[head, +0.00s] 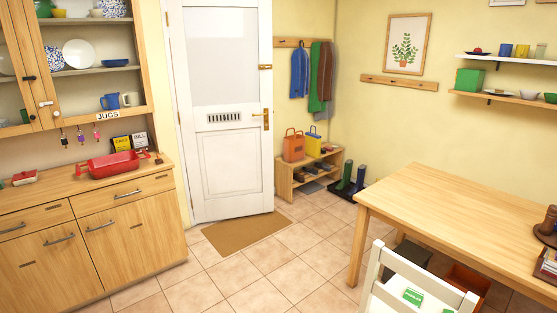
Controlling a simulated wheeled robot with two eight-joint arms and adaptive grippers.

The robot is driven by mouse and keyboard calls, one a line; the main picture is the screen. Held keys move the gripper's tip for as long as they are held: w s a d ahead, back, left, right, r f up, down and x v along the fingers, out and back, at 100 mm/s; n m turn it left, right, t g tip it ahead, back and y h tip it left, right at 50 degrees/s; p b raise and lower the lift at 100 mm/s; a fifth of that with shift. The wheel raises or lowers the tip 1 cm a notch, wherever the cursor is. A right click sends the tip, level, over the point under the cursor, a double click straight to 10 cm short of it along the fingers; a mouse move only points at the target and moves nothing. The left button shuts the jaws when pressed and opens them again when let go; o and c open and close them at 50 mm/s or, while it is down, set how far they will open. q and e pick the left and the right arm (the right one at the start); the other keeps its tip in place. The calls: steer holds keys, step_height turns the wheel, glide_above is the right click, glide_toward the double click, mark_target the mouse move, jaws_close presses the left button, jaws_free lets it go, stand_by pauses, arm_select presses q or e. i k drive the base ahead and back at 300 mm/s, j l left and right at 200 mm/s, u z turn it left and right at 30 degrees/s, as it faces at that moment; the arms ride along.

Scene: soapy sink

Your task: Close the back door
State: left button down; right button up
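The back door (221,110) is white, with a frosted pane above and panels below, and stands upright at the back of the room in the head view. A brass handle (264,119) is near its right edge and a brass fitting (265,67) is higher up. White frame shows along the door's left side, but none shows at its right edge. The door seems to stand slightly into the room, but I cannot tell how far. Neither of my grippers is in view.
A brown doormat (245,232) lies on the tiled floor before the door. A wooden dresser (95,235) stands left, a low bench (284,180) with bags right of the door. A table (450,205) and white chair (415,275) fill the right. Tiles between are clear.

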mark_target(218, 48)
steer(key=i+j+u, duration=0.2)
steer(key=i+u, duration=0.15)
steer(key=i, duration=0.2)
steer(key=i+u, duration=0.35)
steer(key=i, duration=0.2)
steer(key=i+l+u, duration=0.1)
steer(key=i+u, duration=0.25)
steer(key=i, duration=0.2)
steer(key=i+l+z, duration=0.1)
steer(key=i+z, duration=0.25)
steer(key=i, duration=0.2)
steer(key=i+z, duration=0.35)
steer(key=i, duration=0.2)
steer(key=i+j+z, duration=0.2)
steer(key=i+z, duration=0.2)
steer(key=i, duration=0.15)
